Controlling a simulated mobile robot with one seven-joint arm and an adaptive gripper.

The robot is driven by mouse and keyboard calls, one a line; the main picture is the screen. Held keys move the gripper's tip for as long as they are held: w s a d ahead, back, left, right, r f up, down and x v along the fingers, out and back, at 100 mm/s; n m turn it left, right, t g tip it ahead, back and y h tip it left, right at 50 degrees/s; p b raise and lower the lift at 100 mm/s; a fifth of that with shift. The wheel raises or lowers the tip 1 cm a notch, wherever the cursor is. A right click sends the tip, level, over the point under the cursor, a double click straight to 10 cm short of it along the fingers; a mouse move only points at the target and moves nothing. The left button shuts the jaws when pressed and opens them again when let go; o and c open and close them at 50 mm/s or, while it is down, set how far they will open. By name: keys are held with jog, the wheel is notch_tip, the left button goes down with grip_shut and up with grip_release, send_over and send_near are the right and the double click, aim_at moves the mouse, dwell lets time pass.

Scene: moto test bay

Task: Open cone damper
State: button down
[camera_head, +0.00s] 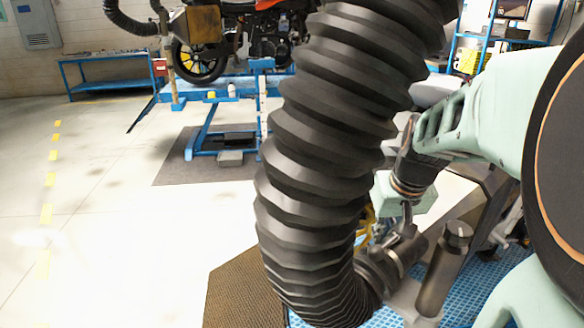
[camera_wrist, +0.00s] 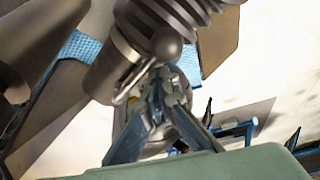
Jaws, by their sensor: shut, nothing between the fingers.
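A thick black corrugated hose (camera_head: 325,150) hangs across the middle of the head view. At its lower end is a dark grey tubular fitting (camera_head: 405,252), which also shows in the wrist view (camera_wrist: 112,72). A lever with a round knob (camera_wrist: 166,45) sticks out from this fitting; I take it to be the damper handle. My gripper (camera_wrist: 170,82) is shut and empty, its fingertips just below the knob in the wrist view. I cannot tell whether they touch the lever. In the head view my gripper (camera_head: 406,212) is small and partly hidden. The damper flap is not visible.
A dark cylinder (camera_head: 447,268) stands close to the right of the fitting. A blue motorcycle lift (camera_head: 230,108) with a motorcycle is behind, and a blue bench (camera_head: 110,75) is at the far left. The floor at left is clear. The hose hides much of the middle.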

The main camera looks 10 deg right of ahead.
jog(key=shift+s+d+f, duration=0.1)
jog(key=shift+s+f, duration=0.15)
jog(key=shift+s, duration=0.2)
jog(key=shift+w, duration=0.1)
